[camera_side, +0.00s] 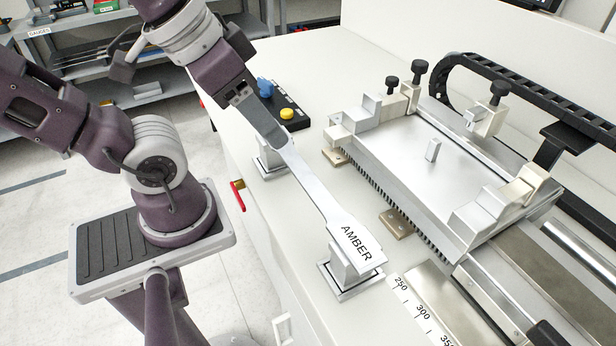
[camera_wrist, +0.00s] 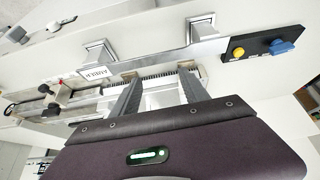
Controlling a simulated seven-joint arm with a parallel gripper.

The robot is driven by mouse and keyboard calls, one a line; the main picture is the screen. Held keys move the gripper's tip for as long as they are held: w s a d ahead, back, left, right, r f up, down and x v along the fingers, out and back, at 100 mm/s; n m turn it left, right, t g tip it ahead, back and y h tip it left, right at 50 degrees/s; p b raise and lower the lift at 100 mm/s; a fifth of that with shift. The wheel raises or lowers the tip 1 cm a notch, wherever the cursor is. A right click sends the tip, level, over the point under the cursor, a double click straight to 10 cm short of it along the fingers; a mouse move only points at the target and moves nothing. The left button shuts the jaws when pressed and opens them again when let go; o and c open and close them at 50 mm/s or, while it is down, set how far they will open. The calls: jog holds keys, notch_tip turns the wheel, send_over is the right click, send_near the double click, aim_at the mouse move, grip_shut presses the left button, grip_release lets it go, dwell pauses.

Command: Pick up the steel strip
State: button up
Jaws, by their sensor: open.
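The steel strip (camera_side: 316,190) is a silver bar with wide ends and a narrow middle. It lies across two square metal supports, the near one (camera_side: 350,272) and the far one (camera_side: 268,160). Its near end has a white label reading AMBER. My gripper (camera_wrist: 159,74) is open and empty, its two fingers spread. In the side view my gripper (camera_side: 262,115) covers part of the strip's far end. In the wrist view the strip (camera_wrist: 155,61) runs just beyond the fingertips; I cannot tell the height gap between them.
A metal test fixture (camera_side: 425,165) with clamps and black knobs stands to the right. A printed scale (camera_side: 420,312) lies near the front. A red handle (camera_side: 238,196) is at the bench's left edge.

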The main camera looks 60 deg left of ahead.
jog(key=n, duration=0.2)
jog(key=n+g, duration=0.5)
jog(key=n, duration=1)
send_over(308, 178)
notch_tip(308, 178, down, 2)
jog(key=shift+f, duration=0.1)
jog(key=shift+f+n+g, duration=0.2)
jog(key=shift+n+g, duration=0.1)
jog(key=shift+n, duration=0.1)
notch_tip(308, 178, down, 7)
jog(key=shift+r, duration=0.15)
grip_shut()
